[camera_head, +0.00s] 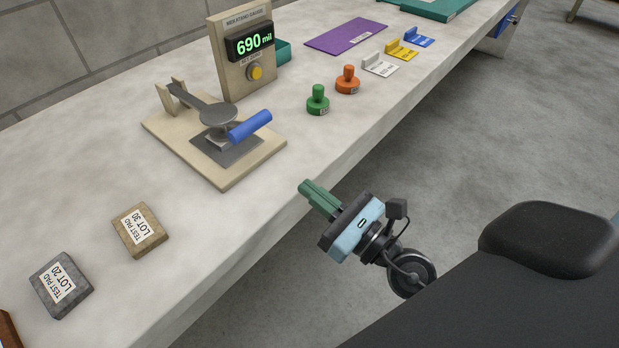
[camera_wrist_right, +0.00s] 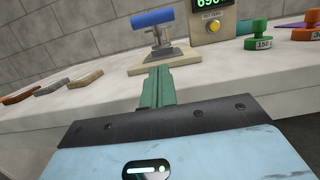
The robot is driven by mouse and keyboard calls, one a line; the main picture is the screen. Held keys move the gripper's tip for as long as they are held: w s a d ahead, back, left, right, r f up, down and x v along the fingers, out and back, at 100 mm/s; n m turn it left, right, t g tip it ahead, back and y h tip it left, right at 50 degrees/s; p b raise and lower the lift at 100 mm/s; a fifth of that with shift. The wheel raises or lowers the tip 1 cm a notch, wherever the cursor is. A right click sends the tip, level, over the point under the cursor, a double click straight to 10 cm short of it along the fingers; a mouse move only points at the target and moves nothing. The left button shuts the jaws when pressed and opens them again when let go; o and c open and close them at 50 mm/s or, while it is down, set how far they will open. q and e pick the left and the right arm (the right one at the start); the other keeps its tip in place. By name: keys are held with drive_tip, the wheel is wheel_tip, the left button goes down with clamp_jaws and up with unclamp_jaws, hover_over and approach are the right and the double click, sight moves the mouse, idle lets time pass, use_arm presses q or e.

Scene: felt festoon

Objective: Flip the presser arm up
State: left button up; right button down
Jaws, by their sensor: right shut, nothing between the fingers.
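The presser arm (camera_head: 195,103) is a dark grey lever lying down over its beige base board (camera_head: 227,182), hinged between two beige posts. Its round grey head rests over a dark plate, and its blue handle (camera_head: 250,126) points to the front right. The blue handle also shows in the right wrist view (camera_wrist_right: 152,18). My right gripper (camera_head: 304,185) has green fingers that are shut and empty. It is off the table's front edge, in front of the base board and apart from the handle. In the right wrist view its fingers (camera_wrist_right: 157,72) point toward the presser. My left gripper is not in view.
A gauge (camera_head: 240,80) reading 690 mil stands behind the presser. Green (camera_head: 318,100) and orange (camera_head: 347,80) knobbed weights stand to its right. Two test pads, LOT 30 (camera_head: 140,230) and LOT 20 (camera_head: 62,285), lie at the left. Coloured tags and a purple mat (camera_head: 346,36) lie farther back.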

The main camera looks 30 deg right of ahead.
drive_tip(key=p+x, duration=0.1)
drive_tip(key=x, duration=0.7)
drive_tip(key=shift+r+p, duration=0.15)
drive_tip(key=shift+p, duration=0.2)
drive_tip(key=shift+w+a+r+p, duration=0.1)
drive_tip(key=shift+w+r+p, duration=0.2)
drive_tip(key=shift+r, duration=0.25)
drive_tip(key=shift+w+a+r+p, duration=0.15)
drive_tip(key=shift+w+r+p, duration=0.15)
drive_tip(key=shift+r, duration=0.25)
drive_tip(key=shift+w+a+r, duration=0.1)
drive_tip(key=shift+w+r, duration=0.25)
drive_tip(key=shift+r, duration=0.1)
